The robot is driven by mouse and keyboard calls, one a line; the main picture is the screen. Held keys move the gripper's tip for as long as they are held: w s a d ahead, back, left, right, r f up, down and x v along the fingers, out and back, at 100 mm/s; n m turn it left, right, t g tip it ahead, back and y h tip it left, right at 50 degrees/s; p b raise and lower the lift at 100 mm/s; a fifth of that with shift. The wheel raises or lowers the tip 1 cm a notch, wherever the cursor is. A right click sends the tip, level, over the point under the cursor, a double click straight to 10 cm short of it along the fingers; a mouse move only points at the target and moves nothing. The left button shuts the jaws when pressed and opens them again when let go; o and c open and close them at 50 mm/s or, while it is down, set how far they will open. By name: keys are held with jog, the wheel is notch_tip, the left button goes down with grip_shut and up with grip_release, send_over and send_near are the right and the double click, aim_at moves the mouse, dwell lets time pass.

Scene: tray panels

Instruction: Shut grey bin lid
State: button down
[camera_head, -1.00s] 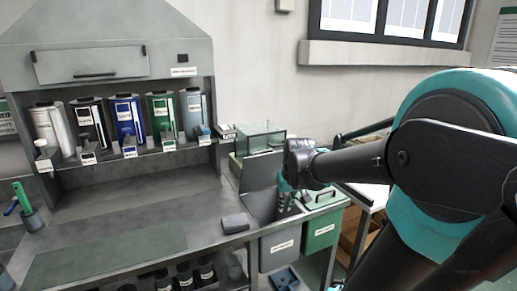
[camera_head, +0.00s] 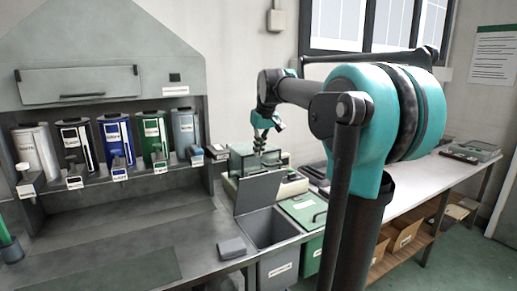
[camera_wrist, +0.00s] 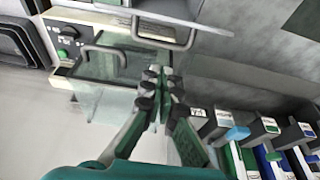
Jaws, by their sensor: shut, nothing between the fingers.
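The grey bin (camera_head: 278,266) is set into the right end of the bench, its top open. Its grey lid (camera_head: 258,194) stands raised and tilted at the back of the opening. My gripper (camera_head: 260,148) is shut and empty. It points down, above and behind the lid, close to the glass case. In the wrist view the shut fingertips (camera_wrist: 162,73) are in the middle. A thin grey edge with a bar handle (camera_wrist: 165,42) crosses the top of that view; it looks like the lid. I see no contact between fingers and lid.
A shut green bin lid (camera_head: 305,207) with a black handle lies right of the grey bin. Coloured dispensers (camera_head: 115,140) line the shelf at left. A dark block (camera_head: 231,248) lies on the bench.

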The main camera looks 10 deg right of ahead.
aim_at(258, 172)
jog(key=x, duration=0.6)
jog(key=shift+f, duration=0.3)
jog(key=shift+s, duration=0.1)
jog(key=shift+s+d+f+t, duration=0.1)
jog(key=shift+s+d+t, duration=0.15)
jog(key=shift+s, duration=0.25)
jog(key=shift+s+d+f+t, duration=0.1)
jog(key=shift+s+t, duration=0.25)
jog(key=shift+s, duration=0.2)
jog(key=shift+s+d+f+t+y, duration=0.3)
jog(key=shift+s+d+f+t, duration=0.55)
jog(key=shift+s+f, duration=1.95)
jog(key=shift+s+d+f+t+y, duration=0.3)
jog(key=shift+s+d+f+t, duration=0.55)
jog(key=shift+s+f, duration=1.85)
jog(key=shift+s+d+f+t+y, duration=0.3)
jog(key=shift+s+d+f+t, duration=0.55)
jog(key=shift+s+f, duration=1.95)
jog(key=shift+w+d+f, duration=0.1)
